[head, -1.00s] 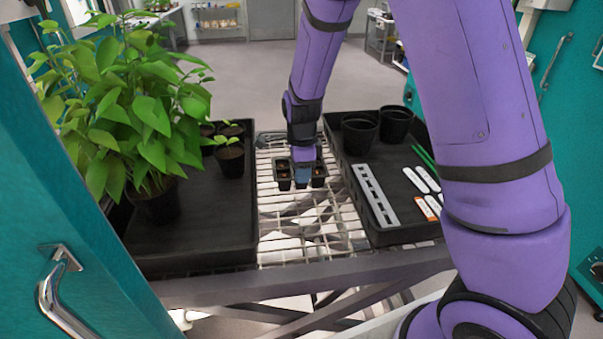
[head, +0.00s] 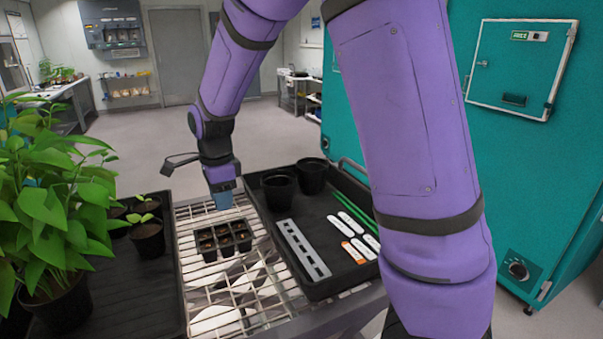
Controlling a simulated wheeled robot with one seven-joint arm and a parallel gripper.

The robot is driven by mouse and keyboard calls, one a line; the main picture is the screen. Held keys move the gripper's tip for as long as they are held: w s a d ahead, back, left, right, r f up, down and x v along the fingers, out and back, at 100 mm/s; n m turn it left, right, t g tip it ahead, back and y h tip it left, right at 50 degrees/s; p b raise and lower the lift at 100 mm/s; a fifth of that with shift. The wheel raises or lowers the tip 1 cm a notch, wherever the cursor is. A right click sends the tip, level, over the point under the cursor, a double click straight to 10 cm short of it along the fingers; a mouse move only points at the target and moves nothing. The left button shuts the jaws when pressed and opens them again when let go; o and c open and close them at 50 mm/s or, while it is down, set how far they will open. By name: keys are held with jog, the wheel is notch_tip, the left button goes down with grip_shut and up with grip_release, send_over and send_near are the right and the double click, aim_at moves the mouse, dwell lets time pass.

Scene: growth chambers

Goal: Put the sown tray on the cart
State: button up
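The sown tray (head: 225,243), a small black cell tray with brown soil in its cells, sits level on the wire shelf of the cart (head: 215,289). It lies in the gap between two large black trays. My gripper (head: 222,201) is just beyond and above the tray's far edge, pointing down, and looks apart from it. Its fingers show as one blue block, so I cannot see whether they are open or shut.
The left black tray (head: 120,290) holds a tall leafy plant (head: 50,225) and small seedling pots (head: 147,238). The right black tray (head: 325,285) holds empty pots (head: 312,176), a grey slotted strip (head: 303,250), labels and green sticks. A teal chamber (head: 520,150) stands at right.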

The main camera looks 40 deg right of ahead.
jog(key=s+d+r+n+t, duration=0.1)
jog(key=s+d+r+n, duration=0.1)
jog(key=s+r+n, duration=0.3)
jog(key=s+d+r+n+t, duration=0.2)
jog(key=s+r+n, duration=0.3)
jog(key=s, duration=0.8)
jog(key=s+d+r+n+t, duration=0.1)
jog(key=s+d+r+n, duration=0.3)
jog(key=s+n, duration=0.5)
jog(key=shift+r+n+t, duration=0.3)
jog(key=shift+r+t, duration=0.1)
jog(key=shift+r, duration=0.55)
